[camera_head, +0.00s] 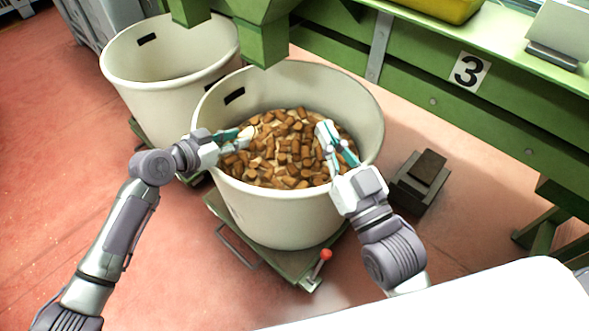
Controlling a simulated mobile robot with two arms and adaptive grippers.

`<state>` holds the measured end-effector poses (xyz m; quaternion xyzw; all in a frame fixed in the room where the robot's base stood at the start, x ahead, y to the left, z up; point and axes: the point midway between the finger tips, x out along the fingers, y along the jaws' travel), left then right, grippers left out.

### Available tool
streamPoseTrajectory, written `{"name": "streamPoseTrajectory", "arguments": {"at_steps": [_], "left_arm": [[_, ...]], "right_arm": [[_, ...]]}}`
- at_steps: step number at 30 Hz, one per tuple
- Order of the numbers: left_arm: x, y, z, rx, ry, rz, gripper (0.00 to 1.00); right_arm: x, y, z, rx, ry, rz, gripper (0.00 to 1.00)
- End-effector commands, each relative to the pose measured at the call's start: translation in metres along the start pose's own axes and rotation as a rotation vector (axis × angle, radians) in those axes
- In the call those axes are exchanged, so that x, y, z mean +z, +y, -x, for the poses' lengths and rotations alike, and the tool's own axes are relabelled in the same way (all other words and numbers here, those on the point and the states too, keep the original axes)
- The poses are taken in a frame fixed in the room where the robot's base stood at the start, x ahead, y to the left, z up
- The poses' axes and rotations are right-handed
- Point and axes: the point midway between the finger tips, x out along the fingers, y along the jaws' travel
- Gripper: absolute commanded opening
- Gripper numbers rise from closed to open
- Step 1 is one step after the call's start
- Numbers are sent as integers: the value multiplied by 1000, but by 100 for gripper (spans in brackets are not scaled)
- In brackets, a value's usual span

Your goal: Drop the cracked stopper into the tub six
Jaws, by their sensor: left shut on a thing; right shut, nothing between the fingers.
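A large cream tub (360,90) full of brown cork stoppers (290,150) stands in the middle of the view. My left gripper (243,138) reaches over its left side and is shut on a small pale stopper (247,132), just above the corks. I cannot make out a crack on it. My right gripper (327,132) is over the right side of the same tub, shut and empty. A second cream tub (125,75) stands behind to the left; the part of its inside that shows looks empty. I see no number six on either tub.
A green frame (420,70) with a number 3 sign (468,71) runs along the back right. The middle tub stands on a green platform (285,265) with a red-knobbed lever (325,255). A dark pedal-like block (420,180) sits right of it. Reddish floor is open at left.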

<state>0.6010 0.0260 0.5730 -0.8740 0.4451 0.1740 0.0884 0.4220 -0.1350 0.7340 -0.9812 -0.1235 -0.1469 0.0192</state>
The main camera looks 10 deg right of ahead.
Motion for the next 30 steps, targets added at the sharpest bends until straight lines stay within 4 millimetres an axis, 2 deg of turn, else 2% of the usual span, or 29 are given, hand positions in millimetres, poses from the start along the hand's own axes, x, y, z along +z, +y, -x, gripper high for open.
{"name": "streamPoseTrajectory", "arguments": {"at_steps": [12, 13, 18, 26, 30], "left_arm": [[2, 0, -1, 0, 0, 0, 8], [2, 0, -1, 0, 0, 0, 34], [2, 0, -1, 0, 0, 0, 60], [2, 0, -1, 0, 0, 0, 60], [3, -1, 7, -1, -1, 0, 60]], "right_arm": [[-7, -1, 0, -2, 41, -2, 0], [-7, -1, 0, -2, 41, -2, 0], [-7, -1, 0, -2, 41, -1, 0], [-7, -1, 0, -2, 40, -2, 0], [-7, -1, 0, -2, 40, -2, 0]]}}
